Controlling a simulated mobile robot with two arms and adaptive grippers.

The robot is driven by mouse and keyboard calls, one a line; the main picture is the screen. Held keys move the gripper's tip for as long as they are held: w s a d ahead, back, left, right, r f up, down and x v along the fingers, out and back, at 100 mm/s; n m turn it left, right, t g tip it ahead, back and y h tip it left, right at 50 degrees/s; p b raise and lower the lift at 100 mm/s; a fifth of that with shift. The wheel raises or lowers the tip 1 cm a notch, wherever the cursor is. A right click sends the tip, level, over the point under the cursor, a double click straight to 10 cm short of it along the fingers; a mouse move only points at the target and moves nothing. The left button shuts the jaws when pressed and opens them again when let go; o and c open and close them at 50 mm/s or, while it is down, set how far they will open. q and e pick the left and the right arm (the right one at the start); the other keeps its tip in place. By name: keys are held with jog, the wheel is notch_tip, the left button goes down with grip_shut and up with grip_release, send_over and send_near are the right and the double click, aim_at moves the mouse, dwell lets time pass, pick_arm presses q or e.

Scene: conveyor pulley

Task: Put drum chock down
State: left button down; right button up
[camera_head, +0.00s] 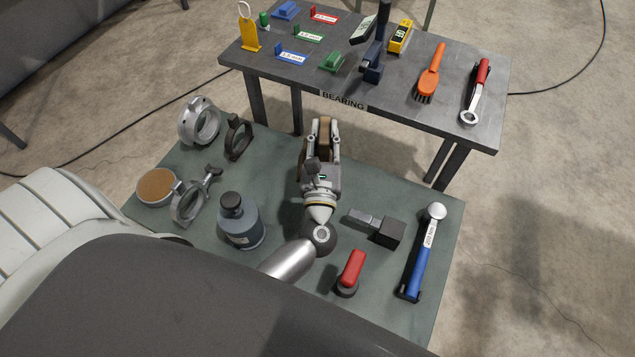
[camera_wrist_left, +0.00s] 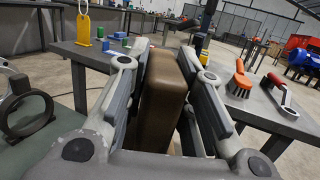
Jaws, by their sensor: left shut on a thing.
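My left gripper (camera_head: 322,135) is over the far part of the green mat (camera_head: 275,185) in the head view. It is shut on a brown block, the drum chock (camera_head: 322,130). In the left wrist view the chock (camera_wrist_left: 162,97) stands upright between the two grey finger pads of the gripper (camera_wrist_left: 170,90). Its lower end is hidden by the gripper, so I cannot tell whether it touches the mat. The right gripper does not show in either view.
Behind stands the grey bearing table (camera_head: 400,95) with several tools.

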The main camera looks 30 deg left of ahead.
pick_arm(q)
notch_tip(320, 180, down, 10)
jog(key=shift+w+f+b, duration=0.1)
jog(key=shift+w+b, duration=0.05)
jog(key=shift+b, duration=0.35)
jog(key=shift+f, duration=0.15)
jog(key=c, duration=1.2)
grip_release()
jog(key=shift+c, duration=0.2)
